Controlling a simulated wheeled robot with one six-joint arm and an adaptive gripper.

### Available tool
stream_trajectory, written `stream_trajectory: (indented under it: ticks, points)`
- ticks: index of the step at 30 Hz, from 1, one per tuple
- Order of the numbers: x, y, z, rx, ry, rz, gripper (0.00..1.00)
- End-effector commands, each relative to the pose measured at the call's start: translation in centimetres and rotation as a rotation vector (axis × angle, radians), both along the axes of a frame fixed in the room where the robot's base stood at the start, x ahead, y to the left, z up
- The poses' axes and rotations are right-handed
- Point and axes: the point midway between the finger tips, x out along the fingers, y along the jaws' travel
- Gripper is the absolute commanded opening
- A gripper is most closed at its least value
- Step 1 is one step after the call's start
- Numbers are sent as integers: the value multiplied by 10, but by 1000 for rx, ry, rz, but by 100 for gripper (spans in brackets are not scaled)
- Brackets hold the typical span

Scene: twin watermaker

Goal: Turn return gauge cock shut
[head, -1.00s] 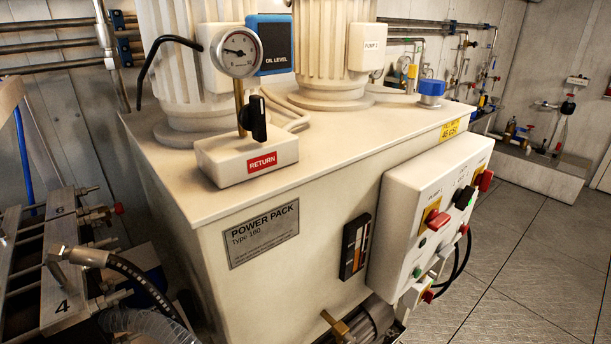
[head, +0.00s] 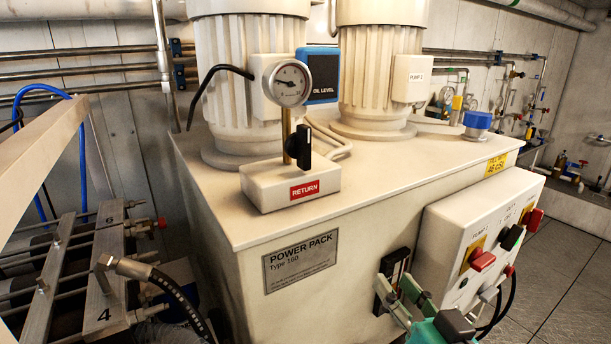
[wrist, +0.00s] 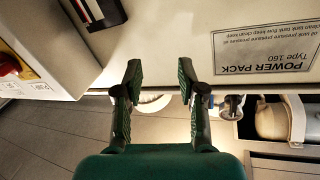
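The return gauge cock (head: 299,146) is a black handle on the white block labelled RETURN (head: 291,184), on top of the power pack. The handle stands roughly upright beside the brass stem of the round pressure gauge (head: 288,83). My gripper (head: 401,289) shows at the bottom right of the head view, low in front of the power pack's front face, well below and right of the cock. In the wrist view my gripper (wrist: 159,78) has its two green fingers apart with nothing between them. The cock is not visible in the wrist view.
The power pack (head: 210,215) carries two ribbed motors, and a black cable loops left of the gauge. A switch box (head: 470,240) with red knobs juts out at the right. Pipes and a hose (head: 165,285) are at lower left. The tank top's front right is clear.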

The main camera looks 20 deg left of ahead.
Motion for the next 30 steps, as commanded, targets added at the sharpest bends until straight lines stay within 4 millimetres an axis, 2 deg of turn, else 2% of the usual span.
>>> stream_trajectory:
  ticks: [1,3,8,15,18,22,26,30]
  points:
    - [1,8,20,-3,-20,25,40]
    - [0,17,43,-15,-37,60,40]
    - [-9,37,95,-49,-80,137,40]
    - [-32,60,166,-117,-148,236,40]
    - [-42,65,186,-143,-170,261,40]
    - [-50,69,201,-165,-186,281,40]
    - [-52,72,206,-174,-189,289,40]
    - [-45,81,206,-173,-188,292,40]
